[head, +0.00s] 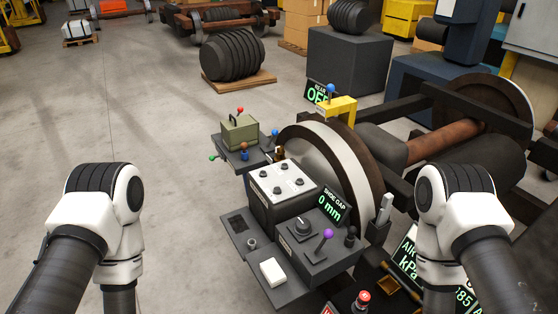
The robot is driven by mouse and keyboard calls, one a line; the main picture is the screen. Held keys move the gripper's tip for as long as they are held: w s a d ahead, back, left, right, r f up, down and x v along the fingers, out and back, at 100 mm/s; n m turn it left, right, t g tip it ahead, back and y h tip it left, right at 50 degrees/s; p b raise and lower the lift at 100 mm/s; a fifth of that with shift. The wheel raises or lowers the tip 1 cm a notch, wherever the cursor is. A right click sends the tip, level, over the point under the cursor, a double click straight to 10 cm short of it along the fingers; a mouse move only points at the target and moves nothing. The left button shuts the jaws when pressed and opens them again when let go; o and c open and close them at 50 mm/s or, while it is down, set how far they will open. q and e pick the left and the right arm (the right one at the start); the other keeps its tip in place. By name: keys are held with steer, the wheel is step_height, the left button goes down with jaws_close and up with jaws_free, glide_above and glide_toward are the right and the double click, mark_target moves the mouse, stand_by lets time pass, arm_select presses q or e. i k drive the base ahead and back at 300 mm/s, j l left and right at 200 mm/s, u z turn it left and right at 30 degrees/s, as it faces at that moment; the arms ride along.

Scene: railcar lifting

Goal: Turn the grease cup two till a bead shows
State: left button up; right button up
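No part that I can surely name as grease cup two shows in the head view. A small brass-coloured fitting (279,153) sits at the left edge of the wheel (330,165), too small to identify. No grease bead can be made out. Both of my arms come up from the bottom, one on each side, and only their links and joints show. Neither gripper is in the picture.
A control stand (285,190) with knobs and a purple-topped lever (326,234) stands before the wheel. A side shelf (246,157) carries a green box (239,131) and coloured knobs. A yellow bracket (337,107) sits above the wheel. The floor (130,120) at left is clear.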

mark_target(279, 149)
steer(key=i+j+z, duration=0.1)
steer(key=z, duration=1.05)
steer(key=i+j+z, duration=0.15)
steer(key=j+z, duration=0.3)
steer(key=j, duration=0.2)
steer(key=j+z, duration=0.45)
steer(key=j, duration=0.2)
steer(key=j+z, duration=0.45)
steer(key=j, duration=0.2)
steer(key=k+j+z, duration=0.25)
steer(key=j+z, duration=0.2)
steer(key=j, duration=0.15)
steer(key=k+j, duration=0.15)
steer(key=j, duration=0.25)
steer(key=k+j, duration=0.15)
steer(key=j, duration=0.3)
steer(key=k+j, duration=0.15)
steer(key=j, duration=0.25)
steer(key=k+j, duration=0.15)
steer(key=j, duration=0.25)
steer(key=k+j+z, duration=0.1)
steer(key=j, duration=0.3)
steer(key=k+j, duration=0.2)
steer(key=j, duration=0.25)
